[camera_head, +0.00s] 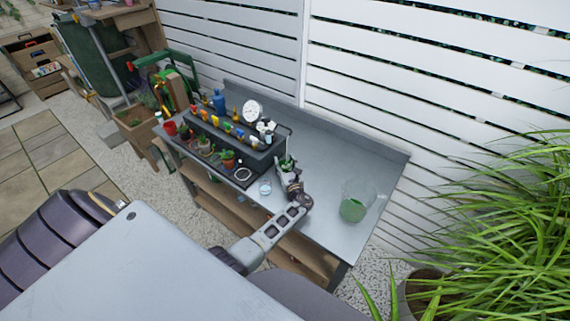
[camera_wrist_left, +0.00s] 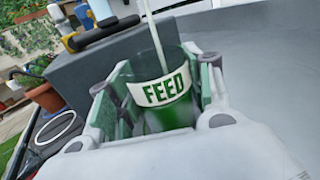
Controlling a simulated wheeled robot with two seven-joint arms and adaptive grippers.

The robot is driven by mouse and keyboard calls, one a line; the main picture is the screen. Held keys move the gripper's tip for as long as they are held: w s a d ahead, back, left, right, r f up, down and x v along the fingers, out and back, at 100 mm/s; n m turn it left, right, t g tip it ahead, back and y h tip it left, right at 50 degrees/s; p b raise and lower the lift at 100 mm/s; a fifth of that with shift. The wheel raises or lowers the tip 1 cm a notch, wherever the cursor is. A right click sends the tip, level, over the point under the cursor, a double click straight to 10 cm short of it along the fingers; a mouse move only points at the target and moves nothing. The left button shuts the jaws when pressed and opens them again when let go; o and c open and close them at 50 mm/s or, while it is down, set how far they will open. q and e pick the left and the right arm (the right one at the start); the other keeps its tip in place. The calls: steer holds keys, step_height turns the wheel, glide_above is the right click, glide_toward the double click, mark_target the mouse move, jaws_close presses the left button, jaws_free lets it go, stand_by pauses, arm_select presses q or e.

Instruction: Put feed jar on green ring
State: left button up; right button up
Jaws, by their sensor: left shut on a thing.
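The feed jar (camera_wrist_left: 160,95) is clear with green contents, a white FEED label and a pale thin stick rising from it. My left gripper (camera_wrist_left: 158,112) is shut on it, with a finger on each side. In the head view the left gripper (camera_head: 291,182) is over the bench near the tray's right end, and the jar (camera_head: 285,167) shows only small there. Whether the jar touches the bench cannot be told. I cannot make out a distinct green ring. My right gripper is not in view.
A clear vessel with green in its bottom (camera_head: 352,209) stands on the right of the metal bench (camera_head: 318,226). A dark stepped rack (camera_head: 230,140) with small pots and bottles, and a dial (camera_head: 252,110), stand at left. A small round dish (camera_head: 265,188) lies left of the gripper.

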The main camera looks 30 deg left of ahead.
arm_select(q)
steer(key=shift+f, duration=0.1)
stand_by(0.3)
steer(key=o, duration=1.2)
steer(key=shift+b+v, duration=0.85)
steer(key=shift+v, duration=5.2)
